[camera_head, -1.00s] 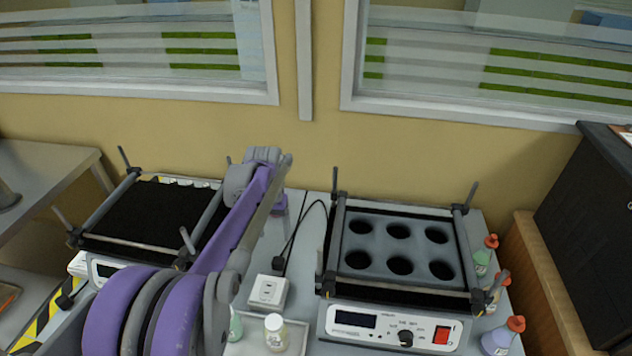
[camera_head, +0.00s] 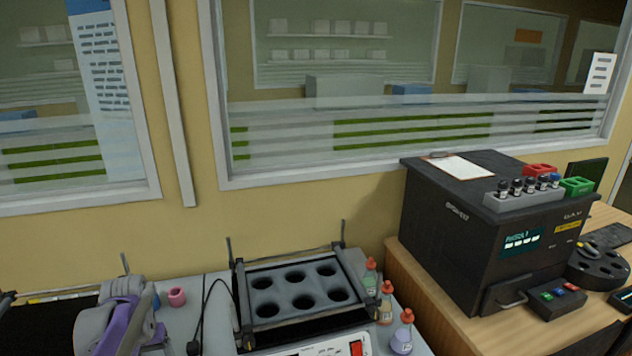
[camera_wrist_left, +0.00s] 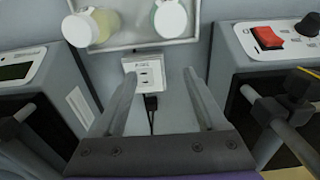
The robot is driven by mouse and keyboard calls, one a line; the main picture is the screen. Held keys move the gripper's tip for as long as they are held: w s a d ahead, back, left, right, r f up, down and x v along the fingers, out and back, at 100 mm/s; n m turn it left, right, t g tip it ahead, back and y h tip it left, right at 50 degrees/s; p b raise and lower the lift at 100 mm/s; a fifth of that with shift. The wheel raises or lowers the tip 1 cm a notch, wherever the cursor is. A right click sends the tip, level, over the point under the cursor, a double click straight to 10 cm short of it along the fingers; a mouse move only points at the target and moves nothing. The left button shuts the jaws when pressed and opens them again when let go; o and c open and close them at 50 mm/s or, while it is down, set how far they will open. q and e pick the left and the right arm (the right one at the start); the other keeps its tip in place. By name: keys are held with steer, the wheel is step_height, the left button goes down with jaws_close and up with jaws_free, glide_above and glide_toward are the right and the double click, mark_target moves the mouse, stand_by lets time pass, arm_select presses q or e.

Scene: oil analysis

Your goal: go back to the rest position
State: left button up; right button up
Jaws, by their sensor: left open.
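My left gripper (camera_wrist_left: 163,102) shows in the left wrist view with its two fingers apart and nothing between them. It points down over the worktop, with a white power socket (camera_wrist_left: 150,72) below and beyond its fingertips. In the head view my purple and grey left arm (camera_head: 125,318) is at the lower left, and its fingers cannot be made out there. My right gripper is in neither view.
A white tray (camera_wrist_left: 205,33) with two capped bottles lies beyond the fingers. A shaker with a six-hole block (camera_head: 297,288) stands right of my arm, with several red-capped bottles beside it. A black analyser (camera_head: 480,225) stands on the wooden bench. A pink cup (camera_head: 177,296) is near my arm.

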arm_select(q)
steer(key=s+d+r+t+p, duration=0.1)
steer(key=s+d, duration=0.3)
steer(key=d, duration=0.1)
steer(key=s+d+r+m+t+p, duration=0.1)
steer(key=s+d+r+p, duration=0.1)
steer(key=s+d, duration=0.2)
steer(key=s+d+r+m+t+p, duration=0.1)
steer(key=s+d+r, duration=0.1)
steer(key=s+d, duration=0.2)
steer(key=shift+s+d+r+t, duration=0.1)
steer(key=shift+s+d+t, duration=0.1)
steer(key=shift+d, duration=0.25)
steer(key=shift+s+d+t, duration=0.1)
steer(key=shift+s+d, duration=0.05)
steer(key=shift+d, duration=0.3)
steer(key=s+d+f+m+t+p, duration=0.1)
steer(key=s+d+p, duration=0.1)
steer(key=s, duration=0.3)
steer(key=shift+s+d+f+t, duration=0.15)
steer(key=shift+d+f+t, duration=0.2)
steer(key=shift+d, duration=0.3)
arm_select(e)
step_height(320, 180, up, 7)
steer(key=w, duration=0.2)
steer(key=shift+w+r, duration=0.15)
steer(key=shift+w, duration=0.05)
